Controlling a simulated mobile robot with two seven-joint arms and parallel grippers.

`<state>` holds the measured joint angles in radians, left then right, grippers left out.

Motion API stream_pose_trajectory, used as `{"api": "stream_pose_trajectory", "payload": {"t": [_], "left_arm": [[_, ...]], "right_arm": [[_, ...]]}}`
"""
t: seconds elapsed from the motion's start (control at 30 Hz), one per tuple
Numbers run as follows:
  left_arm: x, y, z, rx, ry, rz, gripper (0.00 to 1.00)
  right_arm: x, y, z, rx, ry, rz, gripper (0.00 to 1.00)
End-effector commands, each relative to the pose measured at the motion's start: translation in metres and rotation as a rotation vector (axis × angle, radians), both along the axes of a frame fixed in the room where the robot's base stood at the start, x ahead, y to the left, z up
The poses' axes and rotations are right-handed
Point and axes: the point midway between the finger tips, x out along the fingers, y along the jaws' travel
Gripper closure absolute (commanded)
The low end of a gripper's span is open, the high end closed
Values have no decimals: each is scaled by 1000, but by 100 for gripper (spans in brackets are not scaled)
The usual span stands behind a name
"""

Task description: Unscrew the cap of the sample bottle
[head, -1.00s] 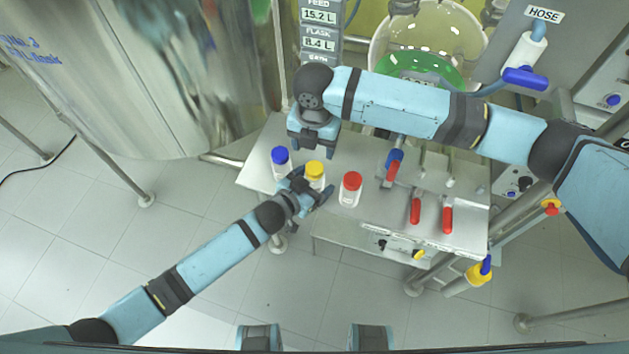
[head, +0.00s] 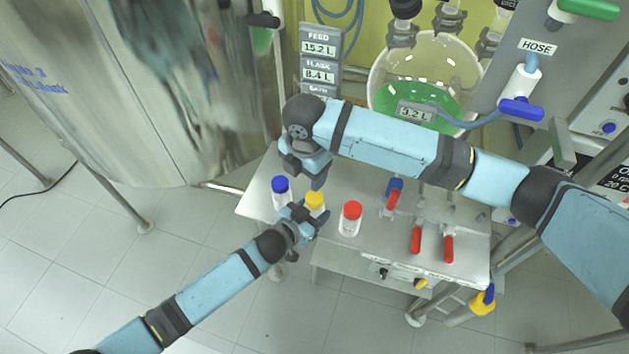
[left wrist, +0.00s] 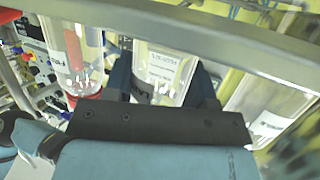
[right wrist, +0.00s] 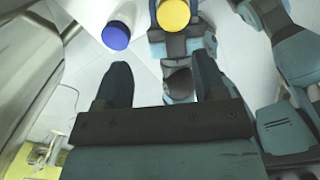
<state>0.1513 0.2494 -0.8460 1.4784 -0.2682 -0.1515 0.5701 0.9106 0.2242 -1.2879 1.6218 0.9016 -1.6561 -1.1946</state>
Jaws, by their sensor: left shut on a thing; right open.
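A bottle with a yellow cap (head: 315,199) stands on the metal table between a blue-capped bottle (head: 280,186) and a red-capped bottle (head: 351,212). My left gripper (head: 313,222) is shut around the yellow-capped bottle's body from the front. In the left wrist view the clear labelled bottle (left wrist: 165,68) is between the fingers. My right gripper (head: 306,172) is open and empty, just behind and above the bottles. In the right wrist view the yellow cap (right wrist: 173,14) lies beyond the fingertips, and the blue cap (right wrist: 116,36) is to the left.
Red-handled valves (head: 416,240) and a blue-capped fitting (head: 394,188) are on the table to the right. A round flask of green liquid (head: 415,95) stands behind my right arm. A large steel vessel (head: 140,90) is at the left.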

Motion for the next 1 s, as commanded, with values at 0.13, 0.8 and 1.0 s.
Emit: {"api": "stream_pose_trajectory", "payload": {"t": [0.13, 0.8, 1.0], "left_arm": [[0, 0, 0, 0, 0, 0, 100], [0, 0, 0, 0, 0, 0, 100], [0, 0, 0, 0, 0, 0, 100]], "right_arm": [[-1, 15, 6, 41, -10, -367, 36], [4, 1, 5, 104, 55, -2244, 36], [1, -13, -4, 64, 54, -2627, 36]]}}
